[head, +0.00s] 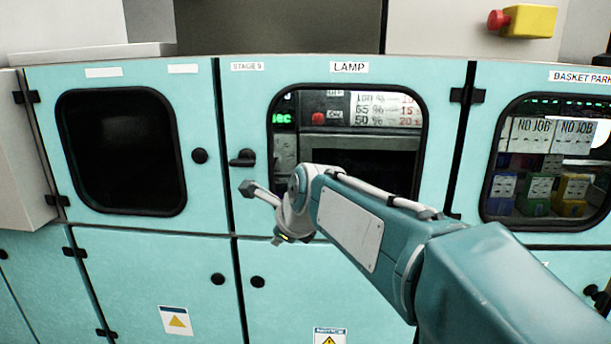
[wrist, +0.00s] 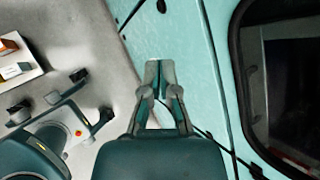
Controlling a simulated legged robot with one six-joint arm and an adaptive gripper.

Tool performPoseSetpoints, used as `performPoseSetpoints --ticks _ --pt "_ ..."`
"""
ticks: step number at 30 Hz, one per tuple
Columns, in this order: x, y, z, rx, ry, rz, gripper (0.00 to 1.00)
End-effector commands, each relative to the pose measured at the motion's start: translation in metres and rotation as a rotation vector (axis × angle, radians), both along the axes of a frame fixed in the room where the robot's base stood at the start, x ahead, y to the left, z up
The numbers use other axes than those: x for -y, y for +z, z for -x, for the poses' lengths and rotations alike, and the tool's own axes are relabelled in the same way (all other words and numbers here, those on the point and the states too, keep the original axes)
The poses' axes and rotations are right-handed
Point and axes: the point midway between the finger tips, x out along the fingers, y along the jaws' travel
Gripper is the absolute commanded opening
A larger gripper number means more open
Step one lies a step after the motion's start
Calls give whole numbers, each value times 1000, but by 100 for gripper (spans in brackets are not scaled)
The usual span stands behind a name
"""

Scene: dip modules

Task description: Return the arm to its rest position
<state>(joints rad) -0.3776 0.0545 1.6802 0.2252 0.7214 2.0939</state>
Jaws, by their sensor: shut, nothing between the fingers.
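My arm reaches forward from the lower right in the head view, in front of the teal cabinet door labelled LAMP (head: 349,67). My gripper (head: 247,188) points left, just below the black door handle (head: 242,158); I cannot tell if they touch. In the wrist view my gripper (wrist: 160,64) shows with its fingertips together and nothing between them, with the teal cabinet face (wrist: 185,40) behind it. The LAMP door appears closed, and its window is partly hidden by my arm.
A dark-windowed door (head: 122,150) is on the left and the BASKET PARK door (head: 548,165) on the right. A red button on a yellow box (head: 525,21) is above.

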Motion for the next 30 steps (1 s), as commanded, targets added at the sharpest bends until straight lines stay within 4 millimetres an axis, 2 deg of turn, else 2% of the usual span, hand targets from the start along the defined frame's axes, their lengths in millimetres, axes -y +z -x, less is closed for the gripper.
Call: performPoseSetpoints --ticks 1,6,15,24,30 --pt "18 2 12 33 57 67 0" --pt "70 -2 52 129 284 305 0" --pt "147 -25 132 240 716 709 0" --pt "203 -67 216 283 1195 1059 0" --pt "222 -93 254 287 1444 1194 0"
